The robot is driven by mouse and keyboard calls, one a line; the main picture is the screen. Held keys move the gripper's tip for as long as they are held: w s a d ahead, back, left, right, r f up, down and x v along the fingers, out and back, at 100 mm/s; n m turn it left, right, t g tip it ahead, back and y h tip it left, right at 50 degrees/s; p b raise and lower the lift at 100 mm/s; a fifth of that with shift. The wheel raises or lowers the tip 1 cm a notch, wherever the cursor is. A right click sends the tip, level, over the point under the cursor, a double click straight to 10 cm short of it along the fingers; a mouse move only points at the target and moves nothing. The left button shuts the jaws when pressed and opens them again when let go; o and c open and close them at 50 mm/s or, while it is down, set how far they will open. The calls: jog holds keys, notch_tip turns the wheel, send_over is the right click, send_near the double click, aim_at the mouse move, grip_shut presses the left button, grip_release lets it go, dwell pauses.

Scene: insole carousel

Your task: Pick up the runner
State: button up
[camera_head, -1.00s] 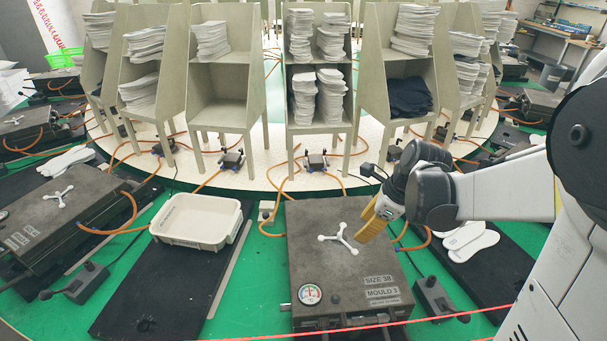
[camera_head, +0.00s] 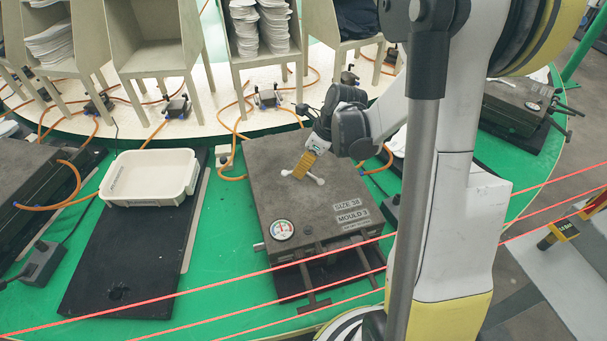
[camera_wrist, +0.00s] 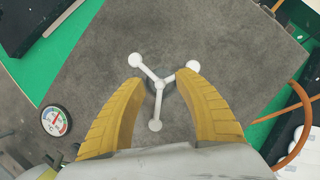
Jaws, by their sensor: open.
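The runner is a small white three-armed piece with round ends, lying on top of the grey mould box. In the head view the runner (camera_head: 319,181) is partly hidden behind my gripper (camera_head: 298,174). My gripper (camera_wrist: 160,82) is open, with one finger on each side of the runner's centre. I cannot tell how high the fingertips are above the box. The mould box (camera_head: 290,200) carries labels reading SIZE 38 and MOULD 3.
A white tray (camera_head: 107,192) stands on a black strip left of the box. A round gauge (camera_head: 282,230) is on the box's front corner. Shelves with stacked white insoles (camera_head: 262,30) stand behind. Red lines cross the front of the head view. An orange hose lies right of the box.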

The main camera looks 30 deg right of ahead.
jog(key=shift+f, duration=0.15)
jog(key=shift+c, duration=0.4)
grip_shut()
